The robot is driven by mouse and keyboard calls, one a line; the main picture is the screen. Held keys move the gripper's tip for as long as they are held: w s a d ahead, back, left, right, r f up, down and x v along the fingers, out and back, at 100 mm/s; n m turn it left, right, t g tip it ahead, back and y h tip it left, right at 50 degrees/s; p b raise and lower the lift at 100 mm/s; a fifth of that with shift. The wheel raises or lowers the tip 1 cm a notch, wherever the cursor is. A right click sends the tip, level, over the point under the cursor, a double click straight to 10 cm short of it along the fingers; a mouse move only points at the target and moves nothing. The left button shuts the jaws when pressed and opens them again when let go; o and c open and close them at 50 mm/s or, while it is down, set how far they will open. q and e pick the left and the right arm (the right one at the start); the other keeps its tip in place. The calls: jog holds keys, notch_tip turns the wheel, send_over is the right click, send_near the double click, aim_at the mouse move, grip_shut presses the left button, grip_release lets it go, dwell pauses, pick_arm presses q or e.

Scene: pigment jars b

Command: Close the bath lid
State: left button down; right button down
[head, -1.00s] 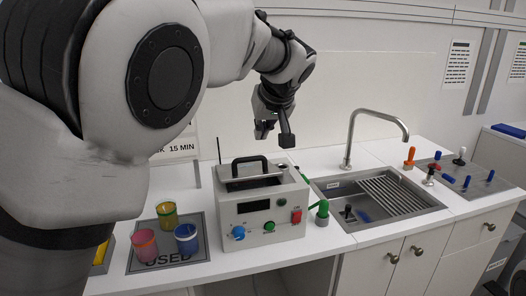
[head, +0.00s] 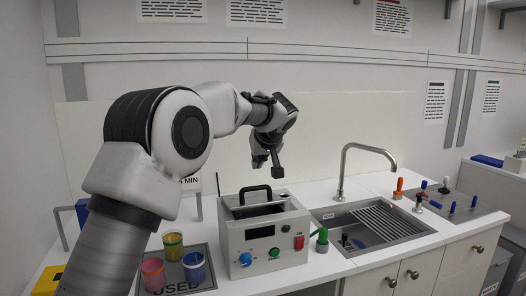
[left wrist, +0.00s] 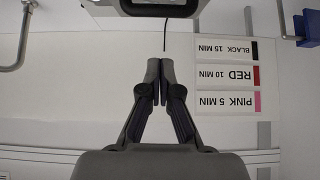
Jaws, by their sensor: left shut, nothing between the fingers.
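The bath is a light grey box (head: 264,241) with knobs and a red switch on its front, standing on the white counter. A black handle (head: 256,189) stands up at its top, with a dark area just below it; I cannot tell how far the lid is open. My left gripper (head: 260,161) hangs above the bath, apart from the handle. In the left wrist view its fingers (left wrist: 160,66) are together and empty, and the bath's edge (left wrist: 158,9) shows at the top. My right gripper is not in view.
Pink, yellow and blue cups (head: 194,267) stand on a grey mat marked USED, left of the bath. A green-topped item (head: 322,236) stands at its right, beside the sink (head: 349,243) with its tap (head: 343,178).

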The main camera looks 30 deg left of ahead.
pick_arm(q)
send_over(257, 202)
jog(key=f, duration=0.5)
jog(key=shift+w+a+p, duration=0.15)
jog(key=shift+w+p, duration=0.2)
jog(key=shift+p, duration=0.05)
jog(key=shift+s+f, duration=0.15)
jog(key=shift+f, duration=0.25)
jog(key=shift+s+d+f, duration=0.15)
jog(key=shift+s+d, duration=0.05)
jog(key=shift+w+a+f, duration=0.1)
jog(key=shift+f, duration=0.1)
